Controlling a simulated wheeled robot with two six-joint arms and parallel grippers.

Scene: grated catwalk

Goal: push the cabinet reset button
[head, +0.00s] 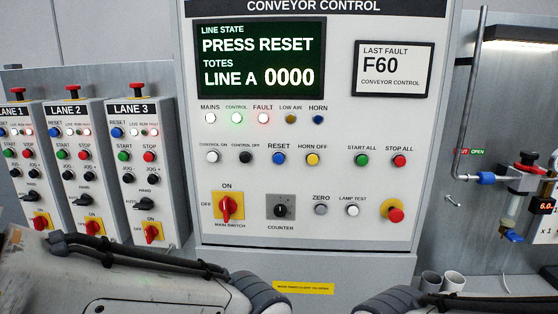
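The conveyor control cabinet (320,215) stands straight ahead in the head view. Its blue button (279,158) under the word RESET sits in the middle row, left of the yellow HORN OFF button (313,159). The cabinet's display (260,60) reads PRESS RESET, TOTES, LINE A 0000. The FAULT lamp (263,118) glows red and the CONTROL lamp (237,118) glows green. Parts of my two arms show along the bottom edge, below the button row. Neither gripper can be seen.
Three lane boxes, LANE 1 (27,184), LANE 2 (82,190) and LANE 3 (137,192), stand at left, each with its own blue reset button. A valve assembly (517,185) and pipe are at right. Two grey cups (453,281) stand low right. The space before the buttons looks clear.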

